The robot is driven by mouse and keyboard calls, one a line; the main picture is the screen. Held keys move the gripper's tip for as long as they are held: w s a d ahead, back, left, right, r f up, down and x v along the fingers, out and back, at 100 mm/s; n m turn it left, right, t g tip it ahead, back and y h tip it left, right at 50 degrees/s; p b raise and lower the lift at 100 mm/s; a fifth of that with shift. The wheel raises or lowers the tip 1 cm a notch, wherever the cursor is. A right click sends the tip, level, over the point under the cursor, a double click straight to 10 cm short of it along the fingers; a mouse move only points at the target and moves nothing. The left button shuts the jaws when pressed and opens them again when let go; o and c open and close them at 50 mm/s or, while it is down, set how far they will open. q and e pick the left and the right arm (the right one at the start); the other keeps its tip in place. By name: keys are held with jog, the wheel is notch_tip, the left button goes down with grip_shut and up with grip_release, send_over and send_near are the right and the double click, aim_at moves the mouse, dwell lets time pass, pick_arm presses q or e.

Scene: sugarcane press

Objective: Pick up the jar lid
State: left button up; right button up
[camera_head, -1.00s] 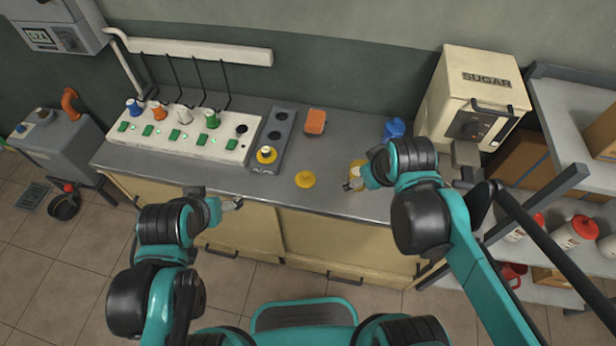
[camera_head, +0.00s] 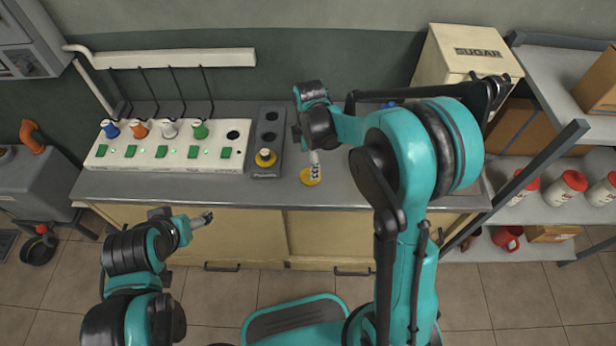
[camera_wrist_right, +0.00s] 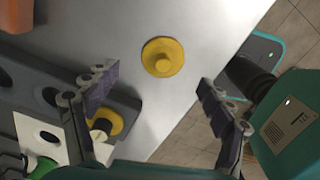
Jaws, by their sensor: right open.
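The jar lid (camera_head: 311,178) is a flat yellow disc lying on the grey counter. In the right wrist view the lid (camera_wrist_right: 162,57) shows a raised round knob in its middle. My right gripper (camera_head: 314,160) is over the lid in the head view. In the wrist view the right gripper (camera_wrist_right: 152,88) has its fingers wide apart with nothing between them, and the lid lies ahead of the fingertips, apart from them. My left gripper (camera_head: 205,218) hangs in front of the counter's edge, away from the lid; its jaws are too small to judge.
A grey block (camera_head: 270,138) with holes and a yellow-ringed knob (camera_head: 265,157) stands left of the lid, beside a white panel (camera_head: 165,158) of coloured plugs. An orange block (camera_wrist_right: 14,32) lies beyond. The sugar box (camera_head: 458,70) stands at the right. Counter (camera_wrist_right: 215,50) around the lid is bare.

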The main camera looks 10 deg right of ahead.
jog(key=f+b, duration=0.1)
jog(key=f, duration=0.1)
jog(key=f+b, duration=0.1)
jog(key=f, duration=0.2)
jog(key=shift+s+d+f+b, duration=0.2)
jog(key=shift+f+b, duration=0.05)
jog(key=shift+b, duration=0.1)
jog(key=shift+r, duration=0.1)
jog(key=shift+c, duration=1.3)
pick_arm(q)
notch_tip(320, 180, down, 3)
jog(key=shift+r, duration=0.1)
pick_arm(e)
jog(key=c, duration=0.7)
